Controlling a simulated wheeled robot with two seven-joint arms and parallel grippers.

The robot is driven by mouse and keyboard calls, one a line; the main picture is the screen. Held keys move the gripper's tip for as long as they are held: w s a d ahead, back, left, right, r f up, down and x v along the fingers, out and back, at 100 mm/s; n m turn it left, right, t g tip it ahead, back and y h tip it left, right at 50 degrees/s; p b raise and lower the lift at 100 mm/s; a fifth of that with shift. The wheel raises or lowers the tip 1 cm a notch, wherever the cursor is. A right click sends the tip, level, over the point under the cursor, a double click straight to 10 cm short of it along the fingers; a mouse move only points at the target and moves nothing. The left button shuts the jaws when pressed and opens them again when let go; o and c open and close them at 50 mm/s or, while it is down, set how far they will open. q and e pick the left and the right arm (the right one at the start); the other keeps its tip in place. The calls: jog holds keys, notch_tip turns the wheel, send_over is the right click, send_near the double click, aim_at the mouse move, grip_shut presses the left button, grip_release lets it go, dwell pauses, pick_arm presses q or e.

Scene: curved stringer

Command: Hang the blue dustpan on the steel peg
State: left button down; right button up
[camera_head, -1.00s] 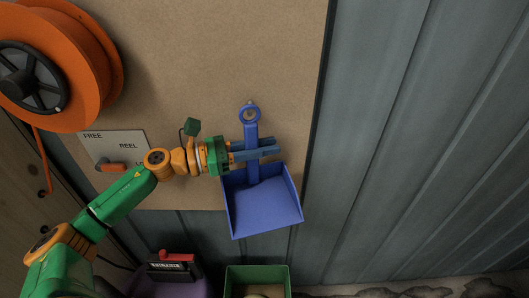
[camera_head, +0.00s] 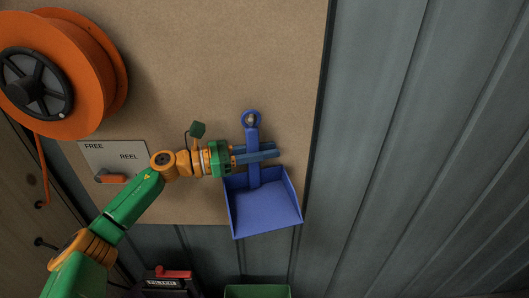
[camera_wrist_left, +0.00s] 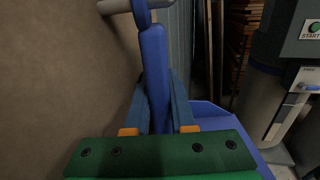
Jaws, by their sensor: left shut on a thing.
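The blue dustpan (camera_head: 264,208) hangs upright in front of the brown board, handle up and pan down. My left gripper (camera_head: 272,153) is shut on its handle, coming from the left; the wrist view also shows the handle (camera_wrist_left: 155,75) between the fingers. The ring (camera_head: 243,121) at the handle's top is level with the steel peg (camera_head: 251,118), whose end shows inside the ring's hole. In the wrist view the peg (camera_wrist_left: 116,6) shows on both sides of the blue handle top and appears to run through the ring. My right gripper is out of view.
An orange reel (camera_head: 105,70) and a sign plate (camera_head: 133,150) are on the board at left. A green box (camera_head: 257,292) and a black device with a red handle (camera_head: 173,274) are below. Grey corrugated wall (camera_head: 420,150) fills the right. A machine (camera_wrist_left: 305,50) is at right in the wrist view.

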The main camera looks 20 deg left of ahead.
pick_arm(q)
jog(key=shift+a+f, duration=0.1)
jog(key=shift+f, duration=0.1)
jog(key=c, duration=0.9)
grip_release()
jog(key=shift+o, duration=1.1)
